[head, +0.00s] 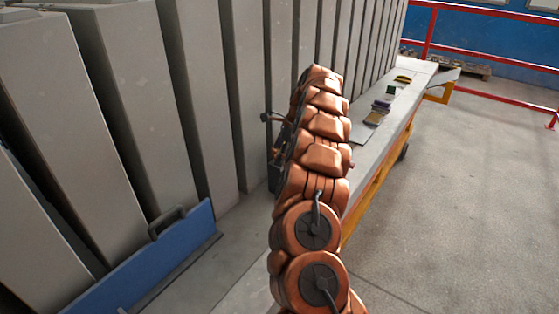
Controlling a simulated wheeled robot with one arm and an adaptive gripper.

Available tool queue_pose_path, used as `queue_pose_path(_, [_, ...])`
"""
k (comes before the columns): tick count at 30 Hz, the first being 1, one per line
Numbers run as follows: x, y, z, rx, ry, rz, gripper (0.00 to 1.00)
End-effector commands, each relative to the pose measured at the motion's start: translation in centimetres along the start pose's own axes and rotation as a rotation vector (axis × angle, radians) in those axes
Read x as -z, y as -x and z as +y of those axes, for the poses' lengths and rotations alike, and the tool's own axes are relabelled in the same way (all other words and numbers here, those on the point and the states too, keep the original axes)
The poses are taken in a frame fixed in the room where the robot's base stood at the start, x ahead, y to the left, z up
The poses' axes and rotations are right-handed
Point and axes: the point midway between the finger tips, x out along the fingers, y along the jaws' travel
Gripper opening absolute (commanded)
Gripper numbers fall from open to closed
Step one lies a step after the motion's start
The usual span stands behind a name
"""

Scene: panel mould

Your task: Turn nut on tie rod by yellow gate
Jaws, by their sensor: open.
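My copper-coloured arm stands upright in the middle of the head view and hides what lies behind it. I cannot make out my gripper. A dark part with a short rod and a round knob (266,117) shows at the left edge of the arm, against the grey panels. I cannot tell whether it is a nut on a tie rod. A yellow-orange frame piece (440,96) sticks out at the far end of the bench; I cannot tell whether it is the yellow gate.
Tall grey panels (127,90) stand in a row along the left and back. A grey bench (392,118) carries small items. Open floor (470,200) lies right, with red railings (485,92) beyond.

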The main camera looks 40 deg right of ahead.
Motion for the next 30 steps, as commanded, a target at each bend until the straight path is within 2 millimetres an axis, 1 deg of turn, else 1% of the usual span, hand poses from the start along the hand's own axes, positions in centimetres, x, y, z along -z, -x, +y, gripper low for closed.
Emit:
queue_pose_path(2, [0.0,-0.1,0.2,0.012,-0.042,-0.002,1.00])
queue_pose_path(27, [-0.1,0.0,0.2,0.222,-0.549,0.002,1.00])
queue_pose_path(28, [-0.1,0.1,0.1,0.232,-0.570,0.002,1.00])
queue_pose_path(29, [-0.1,0.6,0.1,0.238,-0.579,0.000,1.00])
queue_pose_path(30, [-0.1,1.4,0.2,0.241,-0.580,-0.001,1.00])
